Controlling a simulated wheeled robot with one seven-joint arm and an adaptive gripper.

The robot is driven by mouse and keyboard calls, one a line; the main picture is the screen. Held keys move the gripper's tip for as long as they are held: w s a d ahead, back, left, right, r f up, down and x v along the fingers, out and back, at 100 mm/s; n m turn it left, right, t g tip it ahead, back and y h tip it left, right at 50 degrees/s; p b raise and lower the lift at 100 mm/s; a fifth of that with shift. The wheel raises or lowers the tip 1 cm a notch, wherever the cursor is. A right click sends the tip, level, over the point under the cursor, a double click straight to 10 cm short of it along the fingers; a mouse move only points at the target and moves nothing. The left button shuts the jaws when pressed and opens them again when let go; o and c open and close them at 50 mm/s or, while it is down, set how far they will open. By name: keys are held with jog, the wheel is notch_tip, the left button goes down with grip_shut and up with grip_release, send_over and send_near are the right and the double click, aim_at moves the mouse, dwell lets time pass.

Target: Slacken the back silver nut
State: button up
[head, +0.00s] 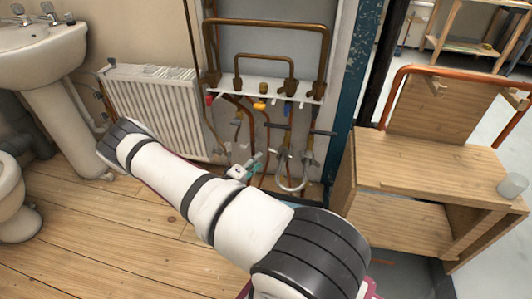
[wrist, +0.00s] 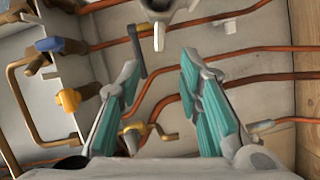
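My gripper (wrist: 158,60) is open and empty in the wrist view, with its two teal-padded fingers apart. It also shows small and partly hidden in the head view (head: 252,166), low among the pipes behind my arm. A silver-grey fitting (wrist: 160,12) stands at the top middle of the wrist view, beyond the fingertips and apart from them. It is cut off by the picture edge. Grey fittings (head: 308,148) show on the pipes in the head view. I cannot tell which of these is the back silver nut.
Several copper pipes (wrist: 250,52) run across the panel behind my fingers. A blue-handled valve (wrist: 60,46) and a yellow-handled valve (wrist: 72,98) are at the left. In the head view, a radiator (head: 155,105) stands left of the pipework and a wooden bench (head: 430,165) right.

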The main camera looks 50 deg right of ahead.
aim_at(268, 151)
jog(key=d+b, duration=0.1)
jog(key=d, duration=0.2)
jog(key=d+b, duration=0.1)
jog(key=d, duration=0.2)
jog(key=d+f, duration=0.1)
jog(key=d, duration=0.2)
jog(key=shift+d+b, duration=0.35)
jog(key=shift+b, duration=0.05)
grip_shut()
